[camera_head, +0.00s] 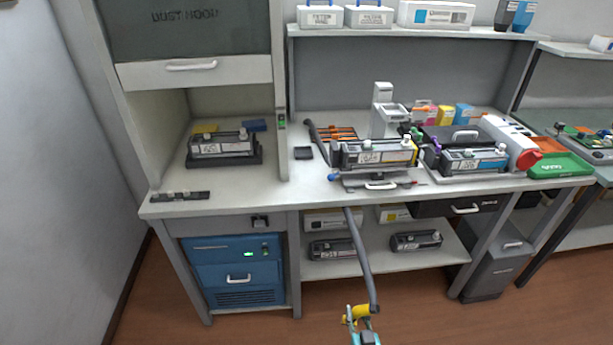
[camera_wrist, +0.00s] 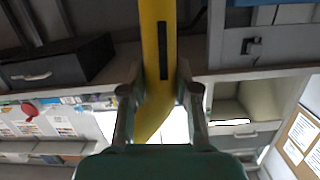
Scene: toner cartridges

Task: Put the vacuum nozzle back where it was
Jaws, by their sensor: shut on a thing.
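The vacuum nozzle (camera_head: 359,313) is yellow and sits at the bottom of the head view, low in front of the bench. My gripper (camera_head: 362,332) is shut on it. A grey hose (camera_head: 362,262) runs from the nozzle up to the bench front; a dark length of hose (camera_head: 317,140) also lies on the bench top. In the wrist view the yellow nozzle (camera_wrist: 154,60), with a dark slot along it, stands between the two fingers of my gripper (camera_wrist: 160,92). The fingers partly hide its sides.
A dust hood (camera_head: 194,73) covers a cartridge (camera_head: 220,146) at the left. A dark strip (camera_head: 180,196) lies on the front left edge. More cartridges (camera_head: 374,153) fill the bench middle and right. A blue vacuum unit (camera_head: 238,270) stands below. The floor (camera_head: 420,318) in front is clear.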

